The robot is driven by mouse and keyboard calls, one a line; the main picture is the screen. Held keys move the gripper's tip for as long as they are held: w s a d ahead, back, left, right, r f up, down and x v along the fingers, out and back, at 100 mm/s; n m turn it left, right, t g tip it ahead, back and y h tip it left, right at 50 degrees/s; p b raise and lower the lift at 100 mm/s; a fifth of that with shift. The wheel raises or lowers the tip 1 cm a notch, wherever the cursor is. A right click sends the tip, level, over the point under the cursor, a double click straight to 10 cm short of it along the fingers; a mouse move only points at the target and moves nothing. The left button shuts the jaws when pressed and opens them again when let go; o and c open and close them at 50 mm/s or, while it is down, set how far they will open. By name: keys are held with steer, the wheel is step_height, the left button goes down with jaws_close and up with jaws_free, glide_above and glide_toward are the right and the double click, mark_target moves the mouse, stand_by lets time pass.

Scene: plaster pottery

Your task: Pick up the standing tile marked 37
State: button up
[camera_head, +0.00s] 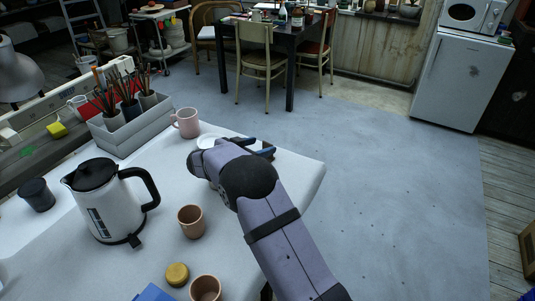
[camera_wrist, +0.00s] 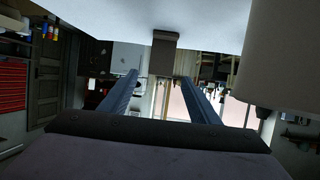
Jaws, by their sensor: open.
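My gripper (camera_head: 262,148) is over the back right part of the white table, its blue fingers pointing right. In the wrist view my gripper (camera_wrist: 160,90) has its two fingers apart and nothing between them. That view looks upside down, with the table surface at the top. A small grey-brown upright block (camera_wrist: 166,50) stands on the table ahead, roughly in line with the gap between the fingers. It may be the tile; no number is legible. In the head view I cannot make out the tile; my arm covers part of the table.
A large pale rounded object (camera_wrist: 284,55) is close on the right in the wrist view. On the table (camera_head: 80,265) are a kettle (camera_head: 105,210), a pink mug (camera_head: 186,122), a white dish (camera_head: 207,141), brown cups (camera_head: 191,221) and a grey brush box (camera_head: 130,132). Floor lies beyond the table's right edge.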

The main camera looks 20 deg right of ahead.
mark_target(267, 143)
steer(key=shift+p+x, duration=0.3)
steer(key=shift+x, duration=2.25)
steer(key=c, duration=1.1)
steer(key=shift+c, duration=0.2)
steer(key=shift+r, duration=0.15)
